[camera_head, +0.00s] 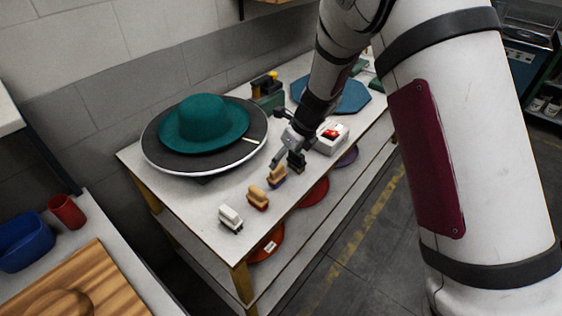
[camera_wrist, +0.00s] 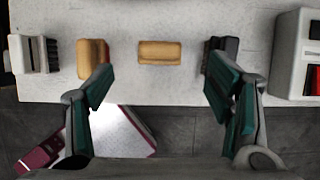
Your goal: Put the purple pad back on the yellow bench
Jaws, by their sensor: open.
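The purple pad (camera_head: 276,182) has a tan wooden handle and a purple lower part. It stands upright on the white top of the yellow-legged bench (camera_head: 192,209), in the row near the front edge. In the wrist view the pad's handle (camera_wrist: 160,52) lies centred between my fingers, just past their tips, with its purple part hidden. My gripper (camera_head: 284,160) is open and empty, with its fingertips close above and behind the pad in the head view. In the wrist view my gripper (camera_wrist: 160,78) shows a wide gap on both sides of the handle.
The row also holds a white pad (camera_head: 230,217), a wooden-handled orange-red pad (camera_head: 258,199) and a black pad (camera_head: 296,161). Coloured discs lie on the lower shelf.

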